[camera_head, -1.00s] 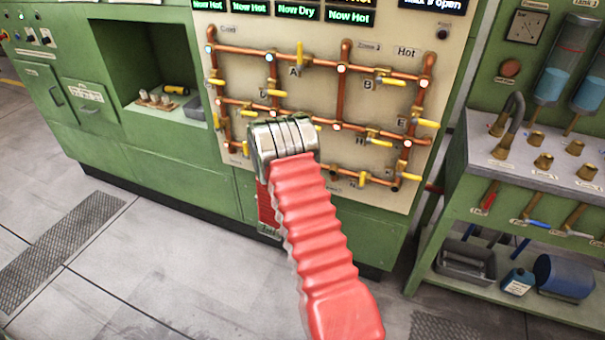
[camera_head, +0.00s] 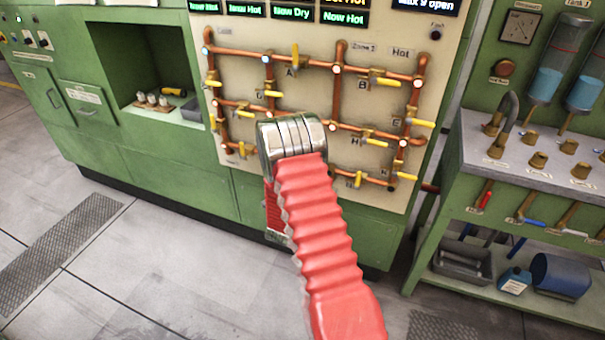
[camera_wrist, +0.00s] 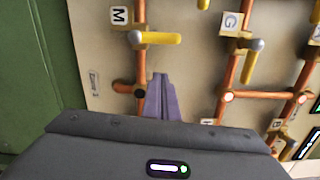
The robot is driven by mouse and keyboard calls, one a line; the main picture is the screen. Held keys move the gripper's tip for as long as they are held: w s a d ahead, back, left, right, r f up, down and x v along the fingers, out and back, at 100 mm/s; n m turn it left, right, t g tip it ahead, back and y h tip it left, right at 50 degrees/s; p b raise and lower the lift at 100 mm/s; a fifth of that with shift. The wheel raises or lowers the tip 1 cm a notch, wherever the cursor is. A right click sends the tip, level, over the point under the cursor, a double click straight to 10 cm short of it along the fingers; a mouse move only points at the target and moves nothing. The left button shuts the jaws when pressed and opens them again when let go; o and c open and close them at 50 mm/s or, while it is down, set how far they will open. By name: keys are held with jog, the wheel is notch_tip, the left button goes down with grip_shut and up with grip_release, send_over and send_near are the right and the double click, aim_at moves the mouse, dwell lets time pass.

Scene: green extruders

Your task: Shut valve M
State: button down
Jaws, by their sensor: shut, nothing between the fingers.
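Valve M shows in the wrist view, with its white M label (camera_wrist: 119,15) at the upper left. Its yellow handle (camera_wrist: 158,38) points right, across the copper pipe (camera_wrist: 140,72) that runs up and down the picture. My gripper (camera_wrist: 157,80) is shut and empty. Its purple-grey fingers are pressed together, with their tips a little below the handle in the picture and apart from it. In the head view my red arm hides the gripper, and I cannot read which valve there is M.
Valve G's yellow handle (camera_wrist: 249,66) stands to the right in the wrist view, along its pipe. The cream panel (camera_head: 310,95) holds several yellow-handled valves on copper pipes. A green bench (camera_head: 510,150) with brass fittings stands at the right. The grey floor (camera_head: 180,270) is clear at the left.

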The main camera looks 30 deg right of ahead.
jog(key=v, duration=1)
dwell(0.4)
